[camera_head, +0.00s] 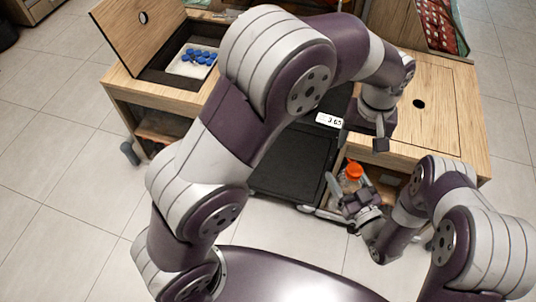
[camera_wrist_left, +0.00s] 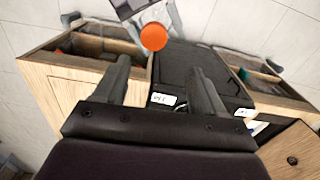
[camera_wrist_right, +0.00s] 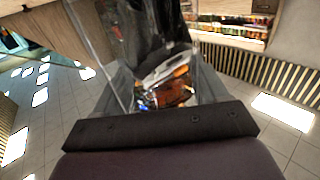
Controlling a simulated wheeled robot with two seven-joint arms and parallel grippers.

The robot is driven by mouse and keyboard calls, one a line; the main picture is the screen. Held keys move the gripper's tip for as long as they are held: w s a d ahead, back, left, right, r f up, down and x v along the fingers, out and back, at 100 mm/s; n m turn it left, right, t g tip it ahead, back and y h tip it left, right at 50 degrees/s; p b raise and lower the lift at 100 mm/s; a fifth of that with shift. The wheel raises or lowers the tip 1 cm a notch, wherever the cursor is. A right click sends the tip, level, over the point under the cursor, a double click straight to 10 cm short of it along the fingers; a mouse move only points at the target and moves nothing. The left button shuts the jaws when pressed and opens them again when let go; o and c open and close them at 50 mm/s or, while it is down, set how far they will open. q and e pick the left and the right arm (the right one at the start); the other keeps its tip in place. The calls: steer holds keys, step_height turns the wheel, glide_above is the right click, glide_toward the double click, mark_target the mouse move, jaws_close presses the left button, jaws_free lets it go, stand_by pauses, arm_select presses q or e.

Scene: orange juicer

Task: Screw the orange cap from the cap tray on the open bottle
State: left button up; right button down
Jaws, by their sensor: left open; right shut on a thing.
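An orange cap (camera_head: 354,170) sits on top of the clear bottle (camera_head: 349,184); how tightly it is on cannot be told. In the left wrist view the orange cap (camera_wrist_left: 154,37) shows from above, beyond the fingertips. My right gripper (camera_head: 354,200) is shut on the bottle and holds it in front of the cabinet. In the right wrist view the clear bottle (camera_wrist_right: 120,50) lies between the fingers. My left gripper (camera_head: 381,143) is open and empty, above and to the right of the cap; its open fingers show in the left wrist view (camera_wrist_left: 160,68).
A white cap tray (camera_head: 183,69) with several blue caps (camera_head: 200,55) sits in an open wooden compartment at left, its lid (camera_head: 138,30) raised. A wooden counter (camera_head: 440,110) stands at right. A dark recess (camera_head: 290,165) and a price display (camera_head: 329,120) lie between them.

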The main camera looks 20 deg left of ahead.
arm_select(q)
steer(key=s+a+r+n, duration=0.2)
steer(key=s+a+n, duration=0.1)
steer(key=a, duration=1.4)
steer(key=s+a+f+m+t, duration=0.1)
steer(key=s+a+f+m, duration=0.3)
steer(key=s, duration=0.5)
steer(key=shift+s+a+f, duration=0.35)
steer(key=shift+a+f, duration=0.05)
steer(key=shift+a, duration=0.4)
steer(key=shift+d, duration=0.1)
